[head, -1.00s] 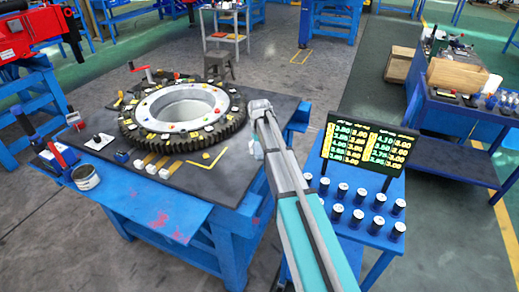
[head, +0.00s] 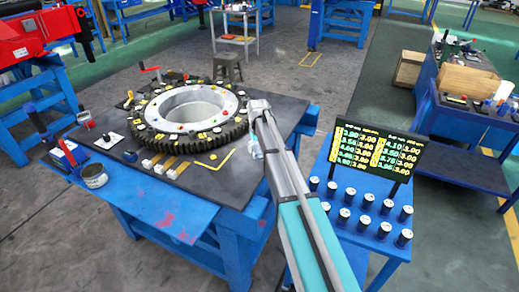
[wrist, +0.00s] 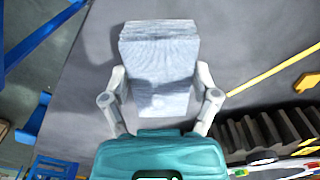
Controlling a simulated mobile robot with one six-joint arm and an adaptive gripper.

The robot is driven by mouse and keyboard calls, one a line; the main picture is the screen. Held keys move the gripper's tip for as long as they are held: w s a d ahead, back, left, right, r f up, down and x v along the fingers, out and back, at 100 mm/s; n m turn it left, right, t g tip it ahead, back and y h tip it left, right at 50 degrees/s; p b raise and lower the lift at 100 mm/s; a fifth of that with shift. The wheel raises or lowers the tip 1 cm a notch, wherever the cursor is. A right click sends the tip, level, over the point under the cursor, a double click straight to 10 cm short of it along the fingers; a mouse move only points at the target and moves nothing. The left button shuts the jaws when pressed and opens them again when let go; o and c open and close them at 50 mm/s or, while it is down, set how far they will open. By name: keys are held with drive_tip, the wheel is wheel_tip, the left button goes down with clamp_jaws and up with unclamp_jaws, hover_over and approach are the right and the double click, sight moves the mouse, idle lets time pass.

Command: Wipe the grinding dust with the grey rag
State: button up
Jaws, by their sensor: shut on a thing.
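The grey rag (wrist: 158,45) is a thick, folded, pale blue-grey pad in the wrist view. My gripper (wrist: 161,84) is shut on it, one finger along each side. The pad is over the dark tabletop (wrist: 90,75); I cannot tell whether it touches. In the head view my arm ends at the right side of the table, right of the big gear ring, and a small pale part (head: 256,150) shows beside it. I cannot make out the grinding dust for sure; reddish specks (head: 168,221) mark the blue front ledge.
A dark toothed gear ring (head: 187,140) fills much of the tabletop (head: 215,183). Metal blocks, a tin (head: 94,176) and a black-knobbed piece stand at the left. A blue stand (head: 345,235) with several dark cylinders and a number board (head: 377,149) is close at the right.

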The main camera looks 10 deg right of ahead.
drive_tip(key=shift+f, duration=0.2)
drive_tip(key=shift+s+d, duration=0.1)
idle(0.4)
drive_tip(key=shift+s+d+r, duration=0.1)
drive_tip(key=shift+s+d, duration=0.45)
drive_tip(key=shift+d, duration=0.25)
drive_tip(key=shift+s+d+r, duration=0.1)
drive_tip(key=shift+s+d, duration=0.4)
drive_tip(key=shift+d, duration=0.25)
drive_tip(key=shift+r+p, duration=3)
drive_tip(key=shift+r+p, duration=1.5)
drive_tip(key=shift+f, duration=0.1)
